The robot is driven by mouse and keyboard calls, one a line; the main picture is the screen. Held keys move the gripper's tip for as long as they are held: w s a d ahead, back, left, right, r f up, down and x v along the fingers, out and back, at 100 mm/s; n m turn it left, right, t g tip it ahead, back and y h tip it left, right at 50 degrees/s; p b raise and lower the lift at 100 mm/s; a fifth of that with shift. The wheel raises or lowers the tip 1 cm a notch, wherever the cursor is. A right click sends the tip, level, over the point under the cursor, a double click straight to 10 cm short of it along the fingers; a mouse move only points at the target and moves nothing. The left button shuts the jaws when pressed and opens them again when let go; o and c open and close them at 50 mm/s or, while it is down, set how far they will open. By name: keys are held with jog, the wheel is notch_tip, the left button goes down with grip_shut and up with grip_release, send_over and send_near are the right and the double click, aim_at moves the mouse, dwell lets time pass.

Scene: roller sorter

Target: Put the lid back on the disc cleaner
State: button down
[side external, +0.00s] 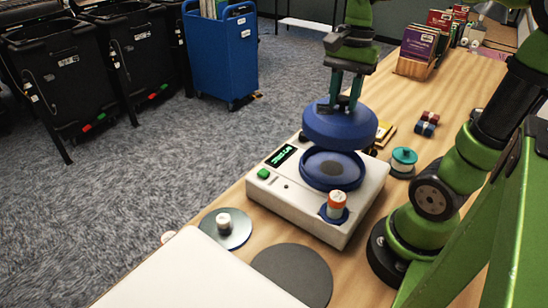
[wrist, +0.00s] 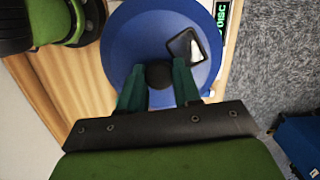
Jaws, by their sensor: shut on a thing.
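The disc cleaner (side external: 275,208) is a white box on the wooden table, with a green-lit display and a green button. Its round blue well (side external: 318,178) is open on top, with a grey centre. My gripper (side external: 346,100) is shut on the dark knob of the blue lid (side external: 325,128) and holds the lid above the well, apart from it and toward its back. In the wrist view the lid (wrist: 130,40) fills the upper middle, and my gripper (wrist: 160,76) has its green fingers on either side of the black knob. The lid hides part of the well's far rim.
An orange-capped bottle (side external: 336,204) stands on the cleaner's front right corner. A disc with a small spindle (side external: 225,229) and a dark round mat (side external: 292,274) lie in front. A teal-topped container (side external: 403,160) and small items stand to the right. Boxes (side external: 418,50) stand farther back.

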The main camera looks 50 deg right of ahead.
aim_at(341, 114)
notch_tip(341, 114, down, 9)
jog(key=shift+f, duration=0.15)
dwell(0.7)
jog(key=shift+f, duration=0.15)
dwell(1.8)
jog(key=shift+c, duration=1.1)
grip_release()
jog(key=shift+r, duration=3.55)
jog(key=shift+c, duration=0.5)
grip_shut()
